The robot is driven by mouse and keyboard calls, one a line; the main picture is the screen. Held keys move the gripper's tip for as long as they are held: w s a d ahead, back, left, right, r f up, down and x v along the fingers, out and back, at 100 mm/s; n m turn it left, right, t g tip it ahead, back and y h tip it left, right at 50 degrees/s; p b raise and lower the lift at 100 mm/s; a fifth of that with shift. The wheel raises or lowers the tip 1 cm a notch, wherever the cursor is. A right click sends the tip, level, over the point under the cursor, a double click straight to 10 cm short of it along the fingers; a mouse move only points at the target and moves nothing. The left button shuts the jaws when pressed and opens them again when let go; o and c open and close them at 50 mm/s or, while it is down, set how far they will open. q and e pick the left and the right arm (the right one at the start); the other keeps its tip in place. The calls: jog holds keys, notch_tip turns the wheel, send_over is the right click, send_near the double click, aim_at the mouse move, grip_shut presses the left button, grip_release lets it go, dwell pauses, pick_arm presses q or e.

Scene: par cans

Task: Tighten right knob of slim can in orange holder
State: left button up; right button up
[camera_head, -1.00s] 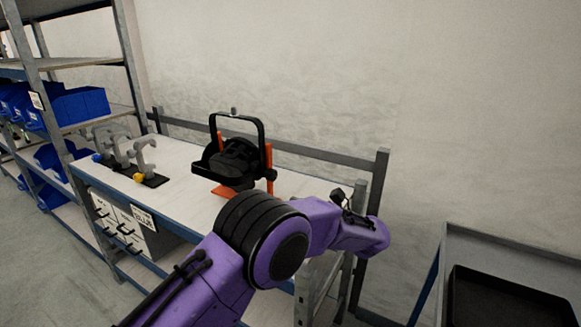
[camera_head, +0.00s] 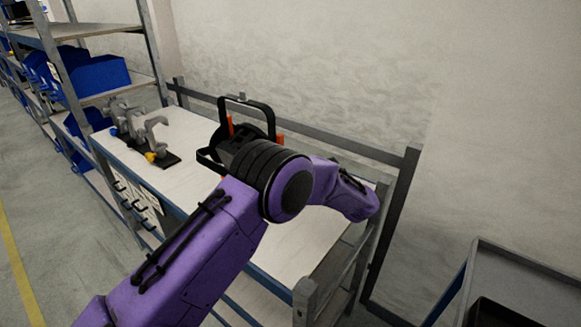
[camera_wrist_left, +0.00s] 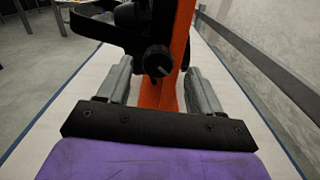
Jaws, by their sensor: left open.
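The slim can (camera_head: 232,142) is black with a black yoke and stands on the bench in its orange holder (camera_head: 230,124). In the head view my purple left arm covers much of it. The left wrist view shows the orange holder's upright (camera_wrist_left: 183,45) and a black round knob (camera_wrist_left: 157,61) beside it. My left gripper (camera_wrist_left: 158,68) is open, with one grey finger on each side of the knob and the upright. The fingers look apart from the knob. In the head view the left fingers are hidden. My right gripper is not in view.
The pale workbench (camera_head: 190,181) has grey clamps (camera_head: 151,135) on dark bases at its left end. A grey rail (camera_head: 335,146) runs along its back. Shelves with blue bins (camera_head: 95,75) stand at the left, and a grey cart (camera_head: 500,265) at the lower right.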

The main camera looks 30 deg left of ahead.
pick_arm(q)
jog(key=shift+s+a+r, duration=0.1)
jog(key=shift+s+a, duration=0.05)
jog(key=shift+a, duration=0.55)
jog(key=c, duration=1.1)
jog(key=shift+o, duration=0.2)
